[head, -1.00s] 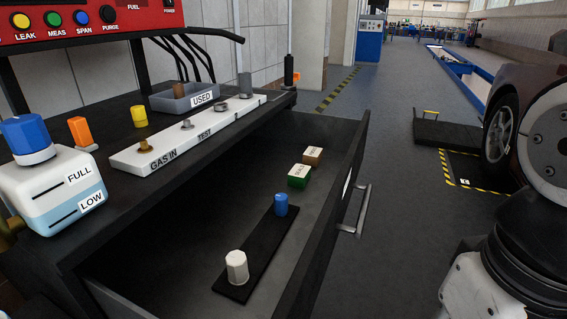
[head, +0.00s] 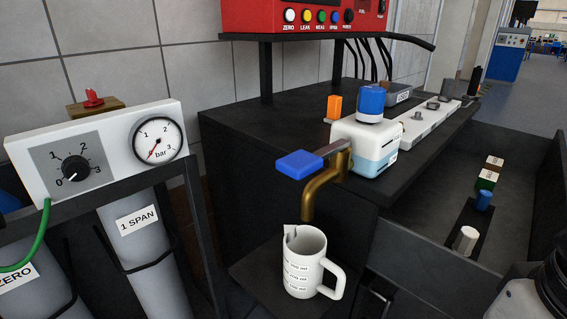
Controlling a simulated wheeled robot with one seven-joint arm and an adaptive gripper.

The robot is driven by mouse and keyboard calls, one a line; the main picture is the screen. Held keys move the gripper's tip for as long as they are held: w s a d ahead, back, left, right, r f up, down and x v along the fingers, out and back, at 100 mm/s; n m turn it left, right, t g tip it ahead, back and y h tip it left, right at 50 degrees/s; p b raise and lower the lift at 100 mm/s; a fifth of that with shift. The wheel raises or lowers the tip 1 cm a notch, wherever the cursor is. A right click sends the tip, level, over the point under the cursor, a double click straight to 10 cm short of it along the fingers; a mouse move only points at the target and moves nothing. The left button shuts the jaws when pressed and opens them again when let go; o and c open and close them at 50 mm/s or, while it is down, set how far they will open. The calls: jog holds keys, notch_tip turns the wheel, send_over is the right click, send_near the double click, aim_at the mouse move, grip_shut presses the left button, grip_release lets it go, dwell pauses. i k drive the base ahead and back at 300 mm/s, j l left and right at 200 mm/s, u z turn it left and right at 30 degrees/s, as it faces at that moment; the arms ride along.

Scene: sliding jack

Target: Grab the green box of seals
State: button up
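The green box of seals (head: 487,179) sits in the open drawer (head: 540,190) at the right of the head view. It has a pale label on top and is small in the picture. A brown box (head: 494,162) of similar size stands just behind it. My gripper is out of the picture; only part of my arm shows at the lower right corner, in front of the drawer.
A white jug (head: 308,264) stands below a brass tap (head: 318,192) with a blue lever. Gas cylinders (head: 140,240) stand at left.

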aim_at(487, 180)
jog(key=z, duration=0.8)
